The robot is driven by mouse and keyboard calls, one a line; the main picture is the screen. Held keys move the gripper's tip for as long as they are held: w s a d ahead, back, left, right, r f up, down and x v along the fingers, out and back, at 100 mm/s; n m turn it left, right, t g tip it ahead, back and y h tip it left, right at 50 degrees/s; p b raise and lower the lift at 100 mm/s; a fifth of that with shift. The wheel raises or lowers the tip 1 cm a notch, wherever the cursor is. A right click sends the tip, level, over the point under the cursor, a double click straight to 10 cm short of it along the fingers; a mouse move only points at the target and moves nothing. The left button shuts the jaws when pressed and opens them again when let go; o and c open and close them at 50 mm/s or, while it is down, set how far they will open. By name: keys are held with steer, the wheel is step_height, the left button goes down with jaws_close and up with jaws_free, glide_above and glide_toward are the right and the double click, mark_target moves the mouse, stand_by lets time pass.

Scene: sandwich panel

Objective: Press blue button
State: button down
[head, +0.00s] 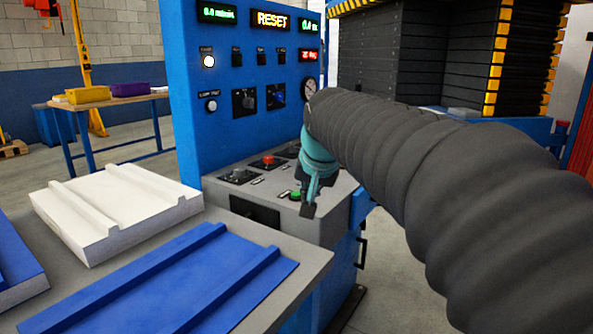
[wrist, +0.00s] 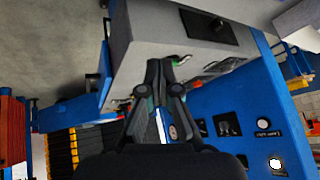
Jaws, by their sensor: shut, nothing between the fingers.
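My gripper (head: 308,208) is shut and empty, pointing down in front of the grey console (head: 330,228), close to a green button (head: 295,196). A small bluish spot (head: 280,96) shows on a dark switch plate of the upright blue panel (head: 225,140), too small to identify. My arm and gripper hide part of the console.
A red button (head: 268,161) sits on the console top. White buttons (head: 208,61) and switches are on the panel below a RESET display (head: 271,20). A white panel (head: 110,208) and blue panel (head: 175,285) lie on the front left table (head: 312,257).

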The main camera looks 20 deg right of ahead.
steer(key=w+d+r+m, duration=0.1)
steer(key=w+d+m, duration=0.1)
steer(key=w+d, duration=0.3)
steer(key=w+d+r+m+t+h, duration=0.1)
steer(key=w+d, duration=0.5)
steer(key=w, duration=0.6)
steer(key=w+d+r+m+p, duration=0.1)
steer(key=w+d+r+m, duration=0.2)
steer(key=w, duration=0.6)
steer(key=d, duration=0.2)
steer(key=shift+w+d+m+t+h, duration=0.3)
steer(key=shift+d+m+h, duration=0.1)
steer(key=shift+f, duration=0.15)
step_height(320, 180, down, 7)
steer(key=b, duration=0.5)
steer(key=shift+b, duration=0.3)
steer(key=shift+f+b, duration=0.55)
steer(key=shift+f, duration=0.3)
steer(key=shift+s+f, duration=0.1)
steer(key=shift+f, duration=0.3)
